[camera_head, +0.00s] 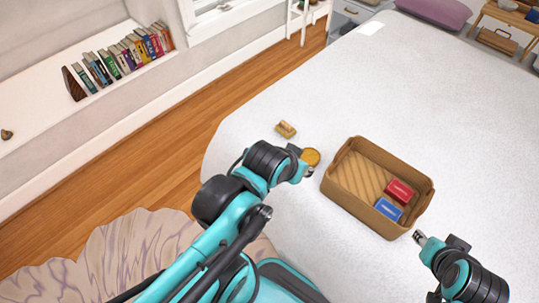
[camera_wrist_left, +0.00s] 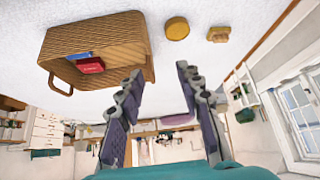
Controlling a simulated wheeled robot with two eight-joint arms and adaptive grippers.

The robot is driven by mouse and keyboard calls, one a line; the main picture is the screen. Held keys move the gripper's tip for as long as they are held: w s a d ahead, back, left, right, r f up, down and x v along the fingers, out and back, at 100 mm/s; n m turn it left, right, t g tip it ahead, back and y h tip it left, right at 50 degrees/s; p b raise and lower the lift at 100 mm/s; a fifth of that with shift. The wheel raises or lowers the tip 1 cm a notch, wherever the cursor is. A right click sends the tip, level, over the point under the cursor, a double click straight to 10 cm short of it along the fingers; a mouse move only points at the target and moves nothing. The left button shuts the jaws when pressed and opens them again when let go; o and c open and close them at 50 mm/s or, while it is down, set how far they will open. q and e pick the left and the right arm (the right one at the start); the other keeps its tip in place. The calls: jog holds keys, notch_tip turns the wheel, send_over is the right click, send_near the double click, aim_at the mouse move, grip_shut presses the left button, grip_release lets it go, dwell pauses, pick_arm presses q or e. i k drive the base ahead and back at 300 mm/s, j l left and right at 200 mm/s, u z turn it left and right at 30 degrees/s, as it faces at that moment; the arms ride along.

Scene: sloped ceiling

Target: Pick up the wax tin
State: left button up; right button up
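The wax tin appears to be the round golden-yellow tin (camera_head: 311,157), lying flat on the white bed (camera_head: 300,215) left of the basket. It also shows at the top of the left wrist view (camera_wrist_left: 177,28). My left gripper (camera_head: 305,172) is just beside the tin in the head view and partly covers its near side. In the left wrist view its two fingers (camera_wrist_left: 160,72) are spread with nothing between them, and the tin is beyond the fingertips. My right gripper (camera_head: 418,236) is near the basket's lower right corner; its finger gap is too small to judge.
A brown woven basket (camera_head: 345,195) holds a red box (camera_head: 399,192) and a blue box (camera_head: 388,209). A small wooden brush-like item (camera_head: 286,129) lies up and left of the tin. The bed's left edge drops to a wooden floor (camera_head: 165,140).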

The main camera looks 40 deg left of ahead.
aim_at(311, 156)
jog(key=u, duration=0.7)
jog(key=j+z, duration=0.15)
jog(key=z, duration=0.75)
jog(key=j+z, duration=0.75)
jog(key=k+j+z, duration=0.1)
jog(key=j+z, duration=0.25)
jog(key=k+j, duration=0.15)
jog(key=j, duration=0.2)
jog(key=k+j+z, duration=0.1)
jog(key=j, duration=0.25)
jog(key=k+j, duration=0.15)
jog(key=j, duration=0.2)
